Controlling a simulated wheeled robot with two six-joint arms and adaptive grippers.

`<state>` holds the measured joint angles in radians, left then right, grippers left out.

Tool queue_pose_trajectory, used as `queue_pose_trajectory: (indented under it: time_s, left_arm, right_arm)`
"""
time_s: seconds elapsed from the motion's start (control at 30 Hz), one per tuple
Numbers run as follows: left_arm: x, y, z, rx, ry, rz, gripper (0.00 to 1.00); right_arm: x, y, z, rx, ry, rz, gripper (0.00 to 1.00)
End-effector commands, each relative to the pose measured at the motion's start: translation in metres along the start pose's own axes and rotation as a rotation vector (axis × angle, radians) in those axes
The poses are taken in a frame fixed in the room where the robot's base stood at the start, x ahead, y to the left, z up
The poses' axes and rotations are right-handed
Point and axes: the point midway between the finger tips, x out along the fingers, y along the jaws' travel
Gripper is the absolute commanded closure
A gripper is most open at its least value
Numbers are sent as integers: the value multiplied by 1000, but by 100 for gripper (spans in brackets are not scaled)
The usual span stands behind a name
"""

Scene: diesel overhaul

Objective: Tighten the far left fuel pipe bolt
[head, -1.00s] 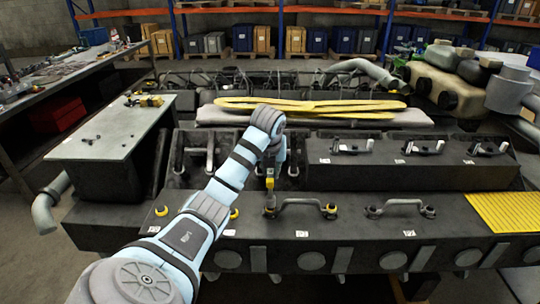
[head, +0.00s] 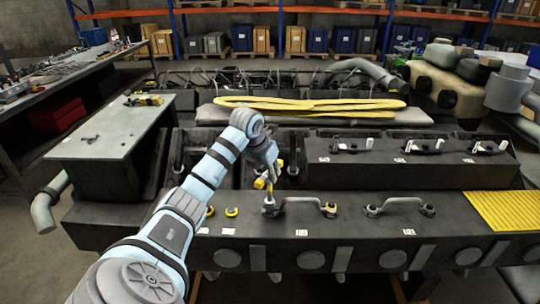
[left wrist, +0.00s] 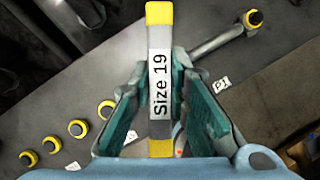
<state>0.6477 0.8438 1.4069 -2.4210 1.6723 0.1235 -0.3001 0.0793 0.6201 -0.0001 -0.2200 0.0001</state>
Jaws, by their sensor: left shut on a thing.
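My left gripper (head: 268,176) is shut on a grey and yellow wrench marked "Size 19" (left wrist: 160,85). The wrench (head: 261,184) is just above the left end of the leftmost fuel pipe (head: 300,201). This pipe is a grey bridge shape on the dark engine block, with bolts at both ends. In the left wrist view, the fuel pipe (left wrist: 222,38) runs from behind the wrench to a yellow-ringed bolt (left wrist: 254,18). The wrench and gripper hide the pipe's other end there. I cannot tell whether the wrench touches a bolt. My right gripper is not in view.
A second fuel pipe (head: 400,203) lies to the right. Several yellow-ringed bolts (left wrist: 52,144) line the block beside the first pipe. A yellow grated plate (head: 505,212) is at the right. A grey-topped bench (head: 112,133) stands at the left, and yellow straps (head: 310,104) lie behind.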

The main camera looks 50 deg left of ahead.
Motion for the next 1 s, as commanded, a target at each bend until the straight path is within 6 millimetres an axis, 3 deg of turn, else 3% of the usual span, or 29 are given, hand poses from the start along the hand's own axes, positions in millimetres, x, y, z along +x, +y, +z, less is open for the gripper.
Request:
queue_pose_trajectory:
  time_s: [0.2, 0.4, 0.73, 0.77, 0.83, 1.0]
  left_arm:
    - [0, -1, 2, 519, 7, -251, 100]
    - [0, -3, 2, 880, 10, -417, 100]
    - [1, -1, 0, 865, 15, -400, 100]
    - [1, -1, 0, 865, 15, -400, 87]
    - [1, -1, 0, 865, 15, -400, 99]
    - [1, -1, 0, 865, 15, -399, 100]
  right_arm:
    - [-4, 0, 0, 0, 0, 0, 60]
    - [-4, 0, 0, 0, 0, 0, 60]
    - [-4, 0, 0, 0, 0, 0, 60]
    - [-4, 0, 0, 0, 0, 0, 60]
    - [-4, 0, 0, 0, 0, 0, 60]
    - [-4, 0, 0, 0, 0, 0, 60]
